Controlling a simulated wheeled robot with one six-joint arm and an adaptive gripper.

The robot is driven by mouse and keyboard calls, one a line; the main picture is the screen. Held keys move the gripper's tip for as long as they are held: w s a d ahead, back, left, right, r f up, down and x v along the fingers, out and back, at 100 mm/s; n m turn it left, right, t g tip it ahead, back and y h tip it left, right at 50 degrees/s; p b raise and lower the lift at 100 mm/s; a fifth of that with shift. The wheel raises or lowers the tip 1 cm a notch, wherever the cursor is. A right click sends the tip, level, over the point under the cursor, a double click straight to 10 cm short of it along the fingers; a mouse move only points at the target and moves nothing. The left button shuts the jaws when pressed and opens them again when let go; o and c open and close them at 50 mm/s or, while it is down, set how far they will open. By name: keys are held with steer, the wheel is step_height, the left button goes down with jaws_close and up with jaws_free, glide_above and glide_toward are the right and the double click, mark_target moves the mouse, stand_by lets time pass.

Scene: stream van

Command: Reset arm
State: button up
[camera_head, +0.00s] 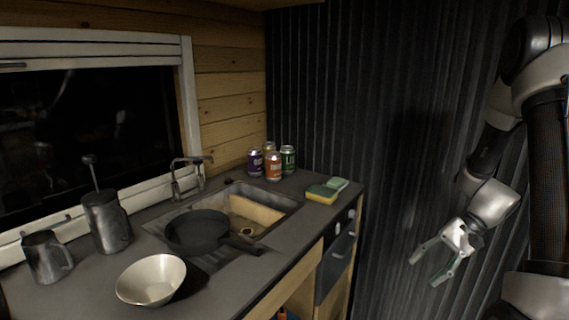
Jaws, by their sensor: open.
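My gripper (428,272) hangs at the right of the head view, in front of the dark corrugated wall. Its two fingers are spread apart with nothing between them. It points down and to the left. It is to the right of the counter, apart from it and touching nothing that I can see. My arm comes down to it from the upper right, bent at the elbow.
A counter (223,292) on the left bears a pale bowl (151,280), a dark pan (197,231) over the sink, metal jugs (107,222), several cans (273,167) and sponges (321,194). The corrugated wall (400,110) stands behind my arm.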

steer(key=s+r+n+t+h, duration=0.3)
steer(key=s+r, duration=0.4)
steer(key=r, duration=0.4)
steer(key=s+r+n+t+h, duration=0.3)
steer(key=s+r+h, duration=0.3)
steer(key=r, duration=0.6)
steer(key=shift+s+d+r+n, duration=0.15)
steer(key=shift+s+n, duration=0.6)
steer(key=shift+n, duration=0.05)
